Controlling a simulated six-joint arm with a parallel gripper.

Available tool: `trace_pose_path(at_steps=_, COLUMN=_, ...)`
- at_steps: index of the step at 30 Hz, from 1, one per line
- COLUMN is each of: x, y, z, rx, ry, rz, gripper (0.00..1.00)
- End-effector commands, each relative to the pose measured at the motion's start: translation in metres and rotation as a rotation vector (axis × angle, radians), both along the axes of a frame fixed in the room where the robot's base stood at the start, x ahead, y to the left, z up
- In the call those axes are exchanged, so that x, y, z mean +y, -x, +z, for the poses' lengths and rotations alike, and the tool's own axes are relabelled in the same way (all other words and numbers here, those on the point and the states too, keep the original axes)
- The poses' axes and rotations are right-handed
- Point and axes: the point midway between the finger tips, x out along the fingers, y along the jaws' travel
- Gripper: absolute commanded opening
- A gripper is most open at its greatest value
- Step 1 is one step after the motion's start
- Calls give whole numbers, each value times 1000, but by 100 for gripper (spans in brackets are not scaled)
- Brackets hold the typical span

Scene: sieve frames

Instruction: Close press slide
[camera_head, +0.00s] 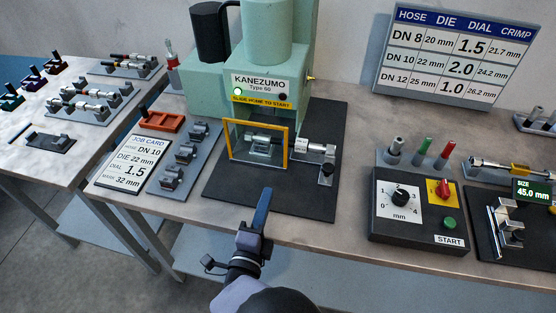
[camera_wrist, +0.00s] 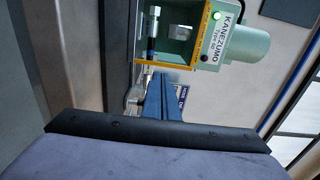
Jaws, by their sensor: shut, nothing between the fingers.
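The green press (camera_head: 205,82), labelled KANEZUMO, stands at the back middle of the bench; a green lamp (camera_head: 238,91) is lit on it. Under its "SLIDE HOME TO START" label is a clear front panel with a yellow frame (camera_head: 286,142). Silver die parts (camera_head: 262,138) show behind the panel. I cannot tell how far the slide sits in. My gripper (camera_head: 264,193) is shut and empty, its blue fingers in front of the yellow frame and apart from it in the head view. In the wrist view the fingers (camera_wrist: 163,88) point toward the press (camera_wrist: 245,45), just below its yellow frame edge.
A control box (camera_head: 415,228) with dial and START button is further right. Left are a die rack (camera_head: 170,180) and a job card (camera_head: 133,163). The bench's front edge lies under my arm.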

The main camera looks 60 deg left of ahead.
Motion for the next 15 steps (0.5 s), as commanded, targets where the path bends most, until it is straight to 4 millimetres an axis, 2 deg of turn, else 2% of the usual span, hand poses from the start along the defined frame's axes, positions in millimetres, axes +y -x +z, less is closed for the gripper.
trace_pose_path(at_steps=15, x=61, y=-64, z=3, rx=1, ry=-1, rz=-4, gripper=0)
